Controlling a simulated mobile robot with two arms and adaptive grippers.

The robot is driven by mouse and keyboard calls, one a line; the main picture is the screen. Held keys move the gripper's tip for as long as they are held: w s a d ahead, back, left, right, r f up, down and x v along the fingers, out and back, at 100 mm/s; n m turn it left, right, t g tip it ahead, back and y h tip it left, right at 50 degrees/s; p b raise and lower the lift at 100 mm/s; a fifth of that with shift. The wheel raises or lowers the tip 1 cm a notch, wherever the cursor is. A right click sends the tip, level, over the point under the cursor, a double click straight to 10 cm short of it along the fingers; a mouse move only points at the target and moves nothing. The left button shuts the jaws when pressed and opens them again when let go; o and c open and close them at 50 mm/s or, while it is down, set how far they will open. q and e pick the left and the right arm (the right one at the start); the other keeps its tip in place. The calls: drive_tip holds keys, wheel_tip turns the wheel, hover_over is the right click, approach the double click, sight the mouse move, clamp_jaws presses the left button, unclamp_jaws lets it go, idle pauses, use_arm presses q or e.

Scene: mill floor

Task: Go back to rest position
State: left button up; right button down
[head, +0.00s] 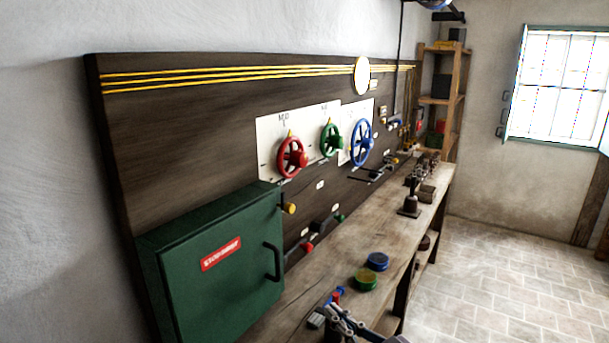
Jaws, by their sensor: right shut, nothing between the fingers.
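My right gripper (336,312) shows at the bottom edge of the head view, low over the front part of the wooden bench (322,268). It is shut and holds nothing. A small blue and red item (335,296) lies right beside its tips; I cannot tell whether they touch. My left gripper is out of view.
A dark wall board carries red (291,158), green (331,140) and blue (360,143) handwheels. A green cabinet (215,270) stands at left, shut. Blue (377,261) and green (364,280) round tins sit on the bench. The tiled floor (500,280) at right is clear.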

drive_tip(key=w+d+f+m+g+h, duration=0.1)
drive_tip(key=d+f+h, duration=0.25)
drive_tip(key=f, duration=0.75)
drive_tip(key=d+f+m+g+h, duration=0.15)
drive_tip(key=d+f, duration=0.35)
drive_tip(key=f, duration=0.6)
drive_tip(key=s+d+f+m+g+h, duration=0.1)
drive_tip(key=s+d+f, duration=0.15)
drive_tip(key=f, duration=0.45)
drive_tip(key=s+d+f+g+h, duration=0.1)
drive_tip(key=s+d+f, duration=0.1)
drive_tip(key=s+f, duration=0.35)
drive_tip(key=s+d+f+m+g+h, duration=0.1)
drive_tip(key=s+d+f, duration=0.1)
drive_tip(key=f, duration=0.7)
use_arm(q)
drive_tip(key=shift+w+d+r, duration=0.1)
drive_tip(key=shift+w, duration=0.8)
use_arm(e)
drive_tip(key=s+f+g, duration=0.2)
drive_tip(key=s+f, duration=0.5)
drive_tip(key=s, duration=0.6)
drive_tip(key=s+d+f+g+h, duration=0.1)
drive_tip(key=s+f+g, duration=0.2)
drive_tip(key=s+f, duration=0.5)
drive_tip(key=s+d+f+g+h, duration=0.1)
drive_tip(key=s+f+g, duration=0.2)
drive_tip(key=s+f, duration=0.5)
drive_tip(key=s, duration=1.2)
drive_tip(key=shift+s, duration=0.2)
